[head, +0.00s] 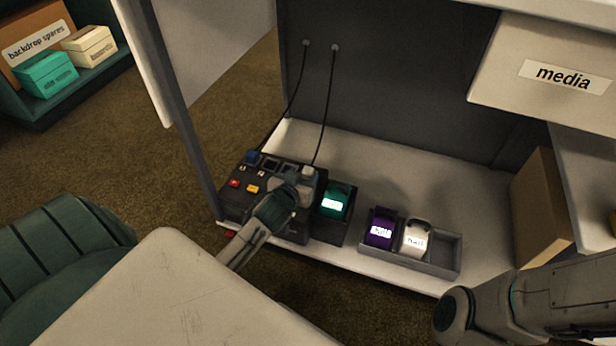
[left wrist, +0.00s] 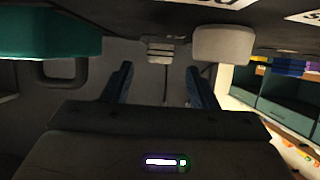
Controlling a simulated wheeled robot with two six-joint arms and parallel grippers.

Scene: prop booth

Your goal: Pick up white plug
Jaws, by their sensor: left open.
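The white plug (head: 308,172) stands upright at the back right of a dark control box (head: 292,234), with a black cable rising from it. My left gripper (head: 291,190) is over the box, just in front of and left of the plug. In the left wrist view the gripper (left wrist: 161,88) is open, its two dark fingers apart. A pale ribbed piece, which looks like the white plug (left wrist: 160,50), shows beyond the gap between them, with nothing gripped. My right arm shows at the lower right, but its gripper is out of the picture.
A blue plug (head: 252,157) stands at the box's back left, near red and yellow buttons. A pale block (left wrist: 222,45) is close beside the ribbed piece. A teal item (head: 335,202) stands right of the box, then a grey tray (head: 437,262) with purple and white items.

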